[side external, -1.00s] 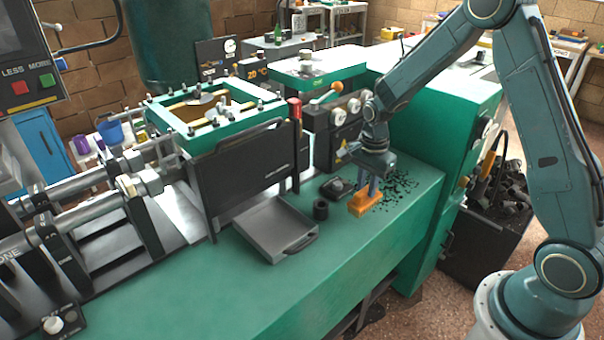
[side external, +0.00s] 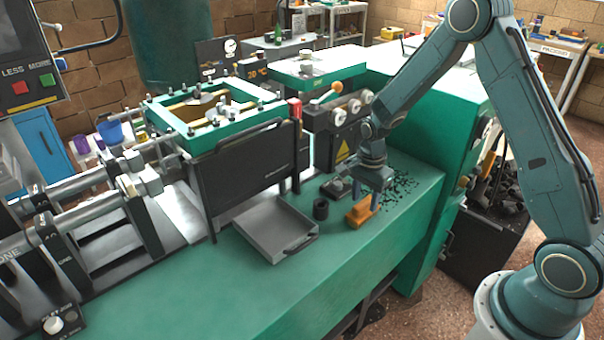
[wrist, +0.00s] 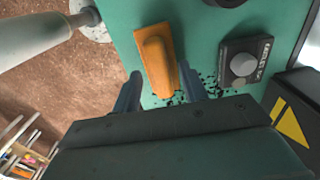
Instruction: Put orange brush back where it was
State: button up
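The orange brush (side external: 362,211) lies on the green machine bench (side external: 300,303), between a black ring and a patch of black scraps. My gripper (side external: 367,198) is right over the brush, pointing down. In the wrist view the brush (wrist: 157,62) shows between the two blue-grey fingers of my gripper (wrist: 158,84), with a visible gap on each side. The fingers are open. The side view cannot show how far the fingertips reach down beside the brush.
A grey tray (side external: 262,243) and the black ring (side external: 320,209) stand left of the brush. A black button box (side external: 336,187) is behind it. Black scraps (side external: 402,187) lie to the right. A bin of black pieces (side external: 490,215) stands beyond the bench edge.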

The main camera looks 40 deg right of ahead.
aim_at(364, 201)
dwell(0.3)
notch_tip(364, 201, up, 12)
jog(key=shift+r, duration=0.15)
dwell(0.6)
dwell(0.5)
jog(key=s+a+r+n+t, duration=0.1)
jog(key=s+a+r+n, duration=0.3)
jog(key=r, duration=0.3)
jog(key=s+a+r+n+t, duration=0.2)
jog(key=s+r+n, duration=0.3)
jog(key=s+r, duration=0.1)
jog(key=s+a+r+n+t, duration=0.1)
jog(key=s+n, duration=0.3)
jog(key=s, duration=0.3)
jog(key=s+a+r+n+t, duration=0.1)
jog(key=s+a+r+n, duration=0.1)
jog(key=s+n, duration=0.3)
jog(key=shift+s+t, duration=0.3)
jog(key=shift+s, duration=0.65)
